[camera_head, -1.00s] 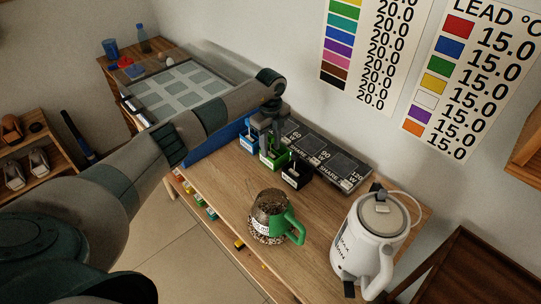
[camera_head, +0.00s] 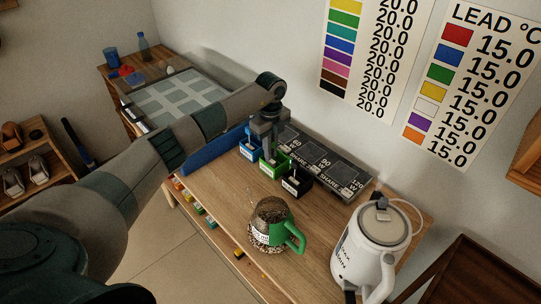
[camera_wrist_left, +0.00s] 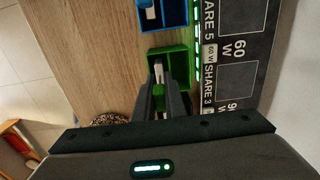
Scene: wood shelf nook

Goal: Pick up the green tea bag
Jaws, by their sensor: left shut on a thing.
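The green box (camera_head: 275,168) stands on the wooden desk between a blue box (camera_head: 250,148) and a black box (camera_head: 295,184). My left gripper (camera_head: 266,140) points down over the green box. In the left wrist view its fingers (camera_wrist_left: 167,92) reach to the green box (camera_wrist_left: 170,58) and are shut on the green tea bag, whose small green tag (camera_wrist_left: 159,90) shows between them. The bag itself is mostly hidden by the fingers and the box. My right gripper is not in view.
A speckled mug with a green handle (camera_head: 291,233) stands in front of the boxes. A white kettle (camera_head: 362,242) is at the right. Dark panels marked SHARE (camera_head: 318,160) line the wall side. The desk left of the mug is clear.

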